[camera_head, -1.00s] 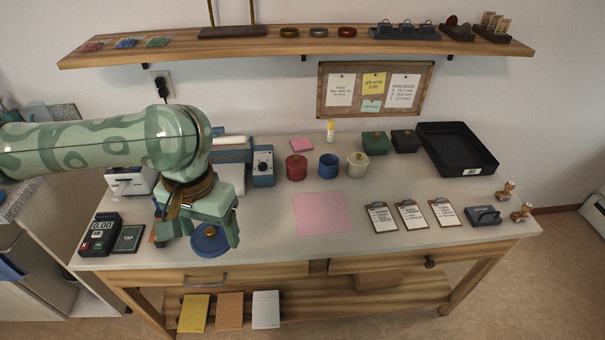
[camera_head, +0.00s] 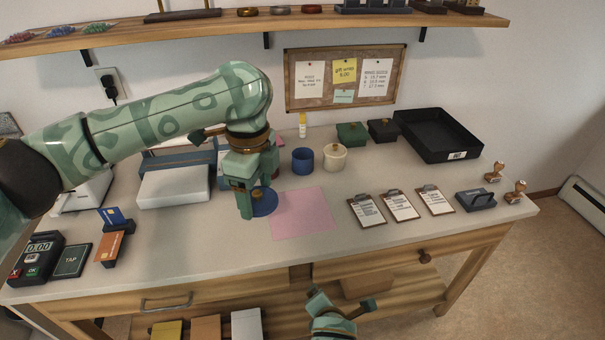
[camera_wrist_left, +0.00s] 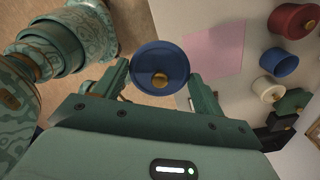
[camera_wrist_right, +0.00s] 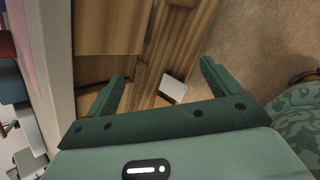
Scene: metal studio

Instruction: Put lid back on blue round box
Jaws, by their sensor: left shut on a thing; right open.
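The blue lid (camera_head: 266,204), a round disc, is held by my left gripper (camera_head: 256,198) by the pink mat's left edge in the head view. In the left wrist view the lid (camera_wrist_left: 150,58) sits between the fingertips, its brass knob (camera_wrist_left: 160,80) showing. The blue round box (camera_head: 303,162) stands open on the table, behind and to the right of the lid. It also shows in the left wrist view (camera_wrist_left: 279,63), apart from the lid. My right gripper (camera_head: 342,301) is open and empty, low in front of the table's drawers; its spread fingers show in the right wrist view (camera_wrist_right: 160,85).
A cream pot (camera_head: 334,158) stands close right of the blue box. A red pot (camera_wrist_left: 294,21) is on its other side, mostly hidden in the head view. The pink mat (camera_head: 303,212) is bare. Clipboards (camera_head: 400,206) lie to the right.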

